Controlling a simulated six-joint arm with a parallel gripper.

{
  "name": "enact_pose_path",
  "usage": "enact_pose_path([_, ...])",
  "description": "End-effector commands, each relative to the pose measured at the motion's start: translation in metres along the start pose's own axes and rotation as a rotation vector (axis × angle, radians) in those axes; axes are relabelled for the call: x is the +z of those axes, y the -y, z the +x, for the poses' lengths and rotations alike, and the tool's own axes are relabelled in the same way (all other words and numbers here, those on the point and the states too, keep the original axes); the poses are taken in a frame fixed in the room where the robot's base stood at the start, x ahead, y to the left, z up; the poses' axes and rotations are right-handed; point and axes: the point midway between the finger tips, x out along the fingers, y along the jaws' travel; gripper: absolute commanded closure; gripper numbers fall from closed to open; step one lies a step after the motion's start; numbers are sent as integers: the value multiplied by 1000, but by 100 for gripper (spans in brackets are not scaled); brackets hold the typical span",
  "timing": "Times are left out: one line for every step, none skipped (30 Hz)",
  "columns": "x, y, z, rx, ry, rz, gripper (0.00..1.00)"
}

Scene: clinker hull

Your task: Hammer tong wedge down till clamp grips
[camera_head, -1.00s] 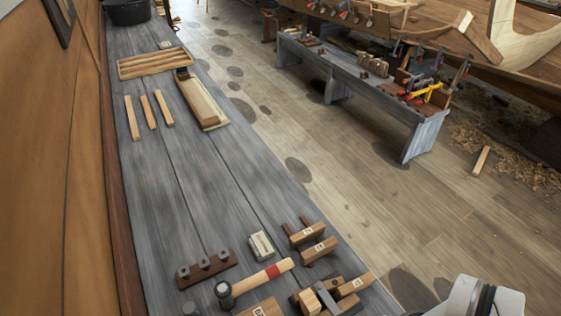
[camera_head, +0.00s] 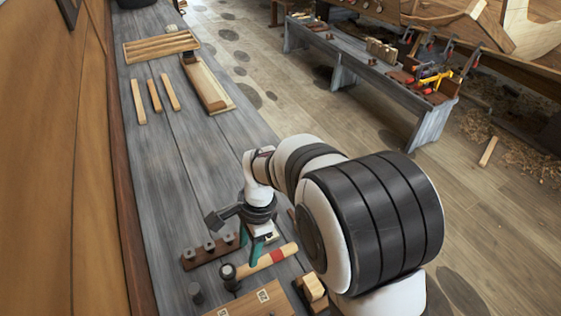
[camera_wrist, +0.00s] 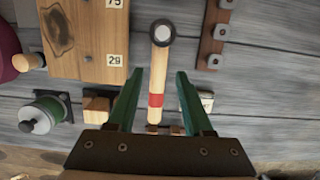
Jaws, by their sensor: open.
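A hammer lies on the grey bench, with a dark round head (camera_head: 229,272) and a pale wooden handle with a red band (camera_head: 277,256). In the wrist view its head (camera_wrist: 162,31) is beyond my fingertips and its handle (camera_wrist: 158,72) runs back between my fingers. My gripper (camera_wrist: 157,75) has two green fingers, open, one on each side of the handle without visibly closing on it. In the head view my gripper (camera_head: 256,252) is low over the handle. My arm hides part of the bench's near right; I cannot make out a tong or wedge.
A numbered wooden board (camera_wrist: 87,45) lies beside the hammer, near a green spool-like tool (camera_wrist: 45,113). A dark rack with metal studs (camera_head: 209,249) lies close behind. Three wooden strips (camera_head: 155,96) and a tray (camera_head: 160,47) lie farther back; the bench between is clear.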

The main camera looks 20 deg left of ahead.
Motion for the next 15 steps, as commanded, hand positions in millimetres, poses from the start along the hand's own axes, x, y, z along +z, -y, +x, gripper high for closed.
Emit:
enact_pose_path([1,1,4,1,1,2,49])
enact_pose_path([1,1,7,1,1,2,49])
enact_pose_path([0,0,12,3,1,3,49])
enact_pose_path([0,0,16,3,1,2,49])
enact_pose_path([0,0,20,3,1,2,49])
enact_pose_path([0,0,27,3,1,2,49])
enact_pose_path([0,-1,32,4,1,2,49])
enact_pose_path([0,0,37,3,1,1,49])
enact_pose_path([0,0,44,4,2,2,49])
enact_pose_path([0,-1,49,3,2,1,49])
enact_pose_path([0,-1,54,4,1,1,49])
enact_pose_path([0,-1,60,4,2,3,49])
enact_pose_path([0,-1,64,3,1,2,49])
enact_pose_path([0,-1,68,4,1,2,49])
enact_pose_path([0,-1,73,3,1,2,49])
